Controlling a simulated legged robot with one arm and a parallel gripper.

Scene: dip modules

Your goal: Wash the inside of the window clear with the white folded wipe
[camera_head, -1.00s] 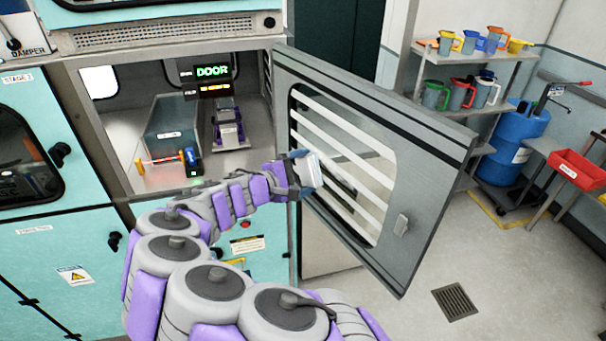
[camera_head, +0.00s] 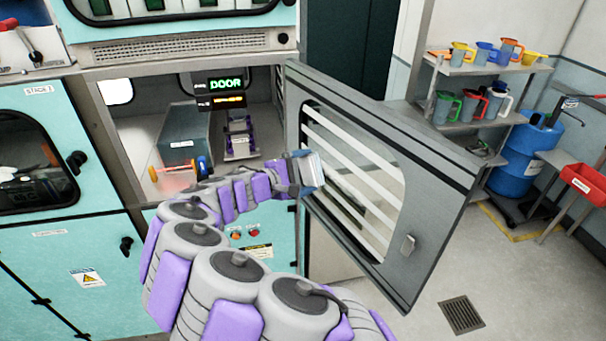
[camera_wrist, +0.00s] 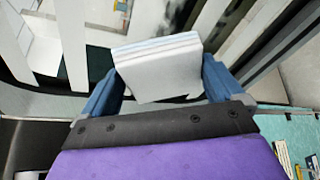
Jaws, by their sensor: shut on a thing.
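The white folded wipe (camera_wrist: 160,68) is held between the two blue fingers of my gripper (camera_wrist: 158,85) in the wrist view. In the head view, the wipe (camera_head: 312,170) and my gripper (camera_head: 300,168) are at the left edge of the window (camera_head: 365,185). The window is set in a grey door (camera_head: 440,210) that stands swung open. Pale stripes cross the pane, with clearer bands between them. I cannot tell whether the wipe touches the pane.
Behind my arm is the open chamber with a grey box (camera_head: 185,135), a lit DOOR sign (camera_head: 226,84) and a red-and-blue item (camera_head: 203,165). A shelf with several jugs (camera_head: 470,105) and a blue drum (camera_head: 522,155) stand right. The floor around the drain (camera_head: 461,315) is clear.

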